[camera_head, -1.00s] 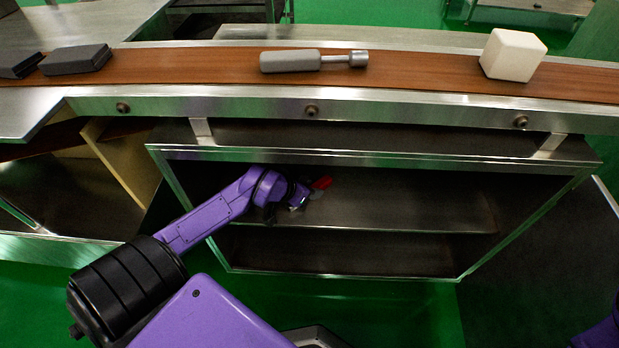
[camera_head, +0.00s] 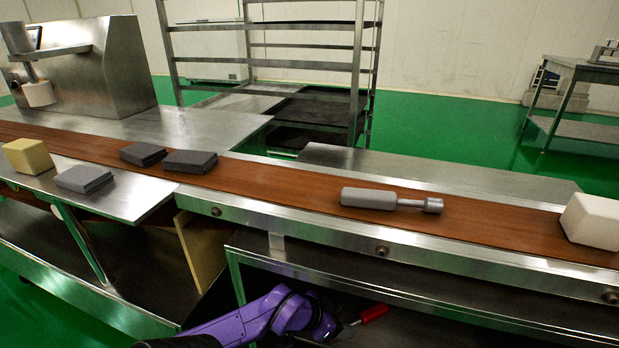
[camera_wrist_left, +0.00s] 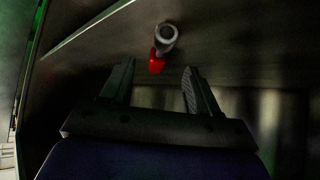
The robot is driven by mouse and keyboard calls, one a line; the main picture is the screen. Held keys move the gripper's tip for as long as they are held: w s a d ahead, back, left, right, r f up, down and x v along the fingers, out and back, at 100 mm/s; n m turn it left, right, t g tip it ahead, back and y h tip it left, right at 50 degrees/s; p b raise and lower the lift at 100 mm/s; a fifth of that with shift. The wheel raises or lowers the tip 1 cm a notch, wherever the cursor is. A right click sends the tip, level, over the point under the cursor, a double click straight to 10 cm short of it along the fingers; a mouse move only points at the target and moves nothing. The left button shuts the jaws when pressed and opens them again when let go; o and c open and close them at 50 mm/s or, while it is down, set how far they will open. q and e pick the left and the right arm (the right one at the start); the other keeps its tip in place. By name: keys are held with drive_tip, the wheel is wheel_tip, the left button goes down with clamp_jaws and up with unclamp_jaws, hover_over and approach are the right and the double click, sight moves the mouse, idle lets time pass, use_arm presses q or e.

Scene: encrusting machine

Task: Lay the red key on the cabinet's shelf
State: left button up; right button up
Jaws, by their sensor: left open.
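The red key (camera_head: 373,313) shows a red part in the cabinet opening, just right of my left gripper (camera_head: 340,328). In the left wrist view the red key (camera_wrist_left: 157,63) has a red part and a round metal end. It appears to rest on the dark shelf (camera_wrist_left: 90,65), just beyond the fingertips and roughly centred between them. My left gripper (camera_wrist_left: 156,82) is open, its fingers spread and nothing between them. The cabinet (camera_head: 237,278) is below the conveyor; its lower part is cut off in the head view. My right gripper is out of view.
A brown conveyor (camera_head: 285,193) with a metal rail (camera_head: 330,232) runs above the cabinet. On it are a grey-handled tool (camera_head: 390,200), a white block (camera_head: 597,222) and dark slabs (camera_head: 190,162). A tan panel (camera_head: 203,248) stands left of the cabinet.

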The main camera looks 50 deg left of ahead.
use_arm(q)
drive_tip(key=s+a+p, duration=0.2)
drive_tip(key=s+p, duration=0.2)
drive_tip(key=s, duration=0.4)
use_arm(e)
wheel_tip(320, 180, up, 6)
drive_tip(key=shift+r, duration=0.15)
